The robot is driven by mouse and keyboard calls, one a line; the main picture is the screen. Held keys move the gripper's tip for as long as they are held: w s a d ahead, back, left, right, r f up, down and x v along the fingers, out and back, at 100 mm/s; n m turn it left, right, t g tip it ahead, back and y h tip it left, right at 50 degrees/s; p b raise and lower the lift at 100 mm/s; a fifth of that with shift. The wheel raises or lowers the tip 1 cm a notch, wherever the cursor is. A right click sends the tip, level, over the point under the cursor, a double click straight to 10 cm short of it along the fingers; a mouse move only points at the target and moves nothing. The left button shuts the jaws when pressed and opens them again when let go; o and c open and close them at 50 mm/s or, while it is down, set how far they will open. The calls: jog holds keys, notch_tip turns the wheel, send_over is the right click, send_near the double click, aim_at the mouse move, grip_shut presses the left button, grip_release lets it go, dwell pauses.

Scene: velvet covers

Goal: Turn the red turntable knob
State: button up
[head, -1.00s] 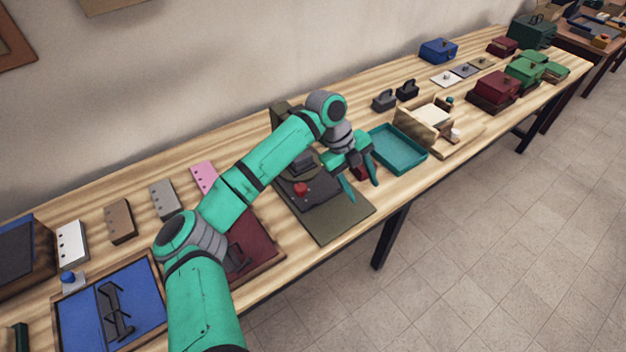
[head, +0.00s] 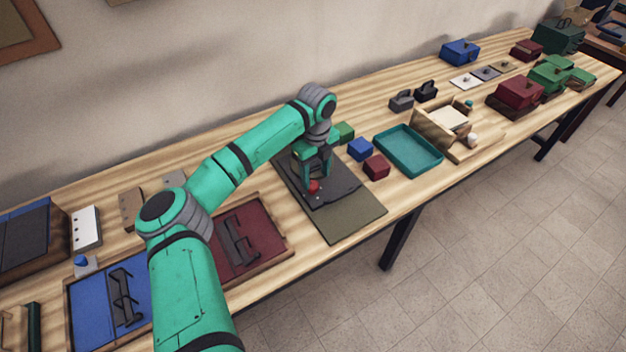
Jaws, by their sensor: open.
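The red turntable knob (head: 313,186) is a small red piece on a dark grey turntable base (head: 340,188) with an olive mat part (head: 352,219) at its front. My gripper (head: 316,176) points down over the turntable, with its teal fingers spread and open. The fingertips are right at the knob in the picture; I cannot tell whether they touch it. The back of the turntable is partly hidden behind my gripper and arm.
Green (head: 344,132), blue (head: 360,149) and dark red (head: 376,166) blocks stand just right of the turntable. A teal tray (head: 441,167) lies further right. A dark red framed panel with a handle (head: 265,232) lies to the left. The table's front edge is close to the mat.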

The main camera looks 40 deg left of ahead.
aim_at(313, 184)
jog(key=shift+s+a+f, duration=0.1)
jog(key=shift+a+f, duration=0.1)
jog(key=shift+f, duration=0.55)
jog(key=shift+s+a+f, duration=0.1)
jog(key=shift+a+f, duration=0.1)
jog(key=shift+f, duration=0.55)
jog(key=shift+w, duration=0.1)
jog(key=c, duration=1)
jog(key=shift+a, duration=0.1)
jog(key=shift+c, duration=0.2)
